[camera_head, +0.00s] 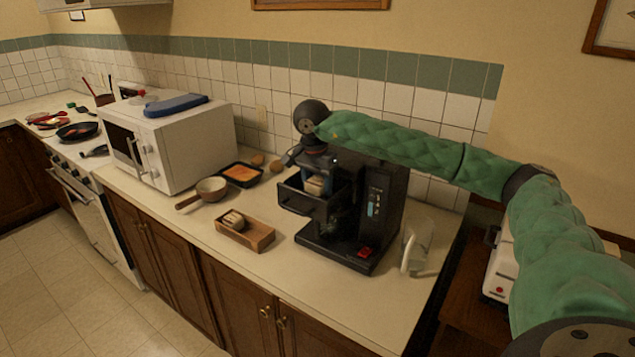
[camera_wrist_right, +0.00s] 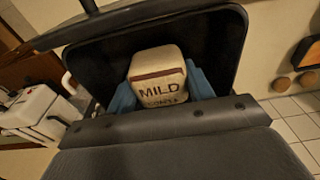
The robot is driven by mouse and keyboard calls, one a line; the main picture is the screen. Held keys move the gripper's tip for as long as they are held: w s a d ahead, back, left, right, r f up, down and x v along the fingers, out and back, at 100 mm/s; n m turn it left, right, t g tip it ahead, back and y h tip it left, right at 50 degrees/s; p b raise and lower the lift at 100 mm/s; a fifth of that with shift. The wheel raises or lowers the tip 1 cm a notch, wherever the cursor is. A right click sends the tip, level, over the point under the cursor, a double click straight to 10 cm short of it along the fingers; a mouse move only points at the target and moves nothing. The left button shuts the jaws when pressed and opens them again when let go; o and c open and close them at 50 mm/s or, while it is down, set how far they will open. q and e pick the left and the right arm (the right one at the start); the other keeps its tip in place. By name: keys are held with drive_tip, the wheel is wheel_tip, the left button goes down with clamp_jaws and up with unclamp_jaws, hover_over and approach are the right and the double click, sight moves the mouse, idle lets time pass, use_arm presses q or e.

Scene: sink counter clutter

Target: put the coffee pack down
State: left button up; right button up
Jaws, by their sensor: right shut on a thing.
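The coffee pack (camera_wrist_right: 158,78) is cream with a brown band and the word "MILD"; in the right wrist view it sits between the blue fingertips of my right gripper (camera_wrist_right: 160,88). In the head view the right gripper (camera_head: 317,183) points down at the open front compartment (camera_head: 298,201) of the black coffee machine (camera_head: 375,210). The pack (camera_head: 315,187) shows there as a small pale shape between the fingers, at or just above the compartment. I cannot tell whether it touches the bottom. My left gripper is not in view.
A wooden tray (camera_head: 258,240) holding a pale lump stands left of the machine. A pan (camera_head: 212,188) and a black dish (camera_head: 256,179) lie behind it. A clear container (camera_head: 418,250) stands close on the machine's right. The front counter has free room.

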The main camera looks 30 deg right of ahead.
drive_tip(key=shift+f, duration=0.35)
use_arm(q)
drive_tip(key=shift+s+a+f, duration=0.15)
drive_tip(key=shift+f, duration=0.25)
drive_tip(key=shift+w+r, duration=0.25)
use_arm(e)
drive_tip(key=shift+f, duration=0.15)
drive_tip(key=o, duration=1)
drive_tip(key=shift+c, duration=0.2)
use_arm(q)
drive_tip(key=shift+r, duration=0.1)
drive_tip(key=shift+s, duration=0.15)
use_arm(e)
drive_tip(key=shift+r, duration=0.2)
